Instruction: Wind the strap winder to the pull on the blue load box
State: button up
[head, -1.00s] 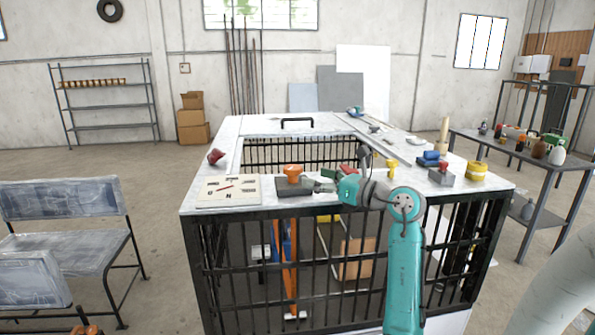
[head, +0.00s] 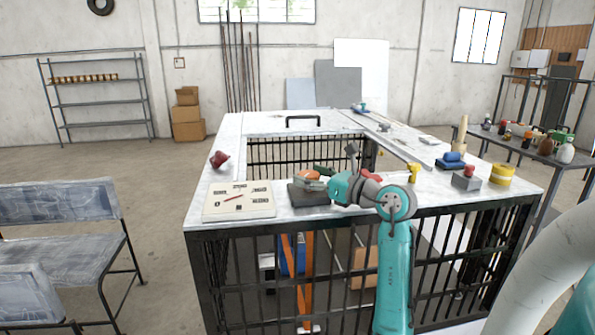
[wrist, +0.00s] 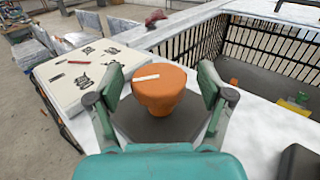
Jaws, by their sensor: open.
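The strap winder's orange knob (wrist: 160,92) has a white bar mark on top and stands on a dark grey base (wrist: 152,128). My gripper (wrist: 161,86) is open, with one finger on each side of the knob; I see gaps beside it. In the head view my gripper (head: 318,181) partly hides the knob. The blue load box (head: 291,254) shows behind the cage bars below the bench top, next to orange straps (head: 308,275). A pale board (head: 238,209) with black symbols and a red pointer lies left of the winder. I cannot read its marks.
The bench's open well (head: 300,158) lies behind the winder. A red object (head: 219,159) sits at the left rim. To the right are a yellow piece (head: 413,172), a grey block with a red knob (head: 466,180) and a yellow roll (head: 502,174).

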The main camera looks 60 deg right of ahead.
jog(key=shift+w, duration=0.2)
jog(key=c, duration=1.2)
jog(key=shift+a+m+g+h, duration=0.1)
jog(key=shift+m+g+h, duration=0.2)
jog(key=shift+m+h, duration=0.8)
jog(key=shift+m+g+h, duration=0.3)
jog(key=shift+h, duration=0.7)
jog(key=o, duration=1.2)
jog(key=shift+r, duration=0.1)
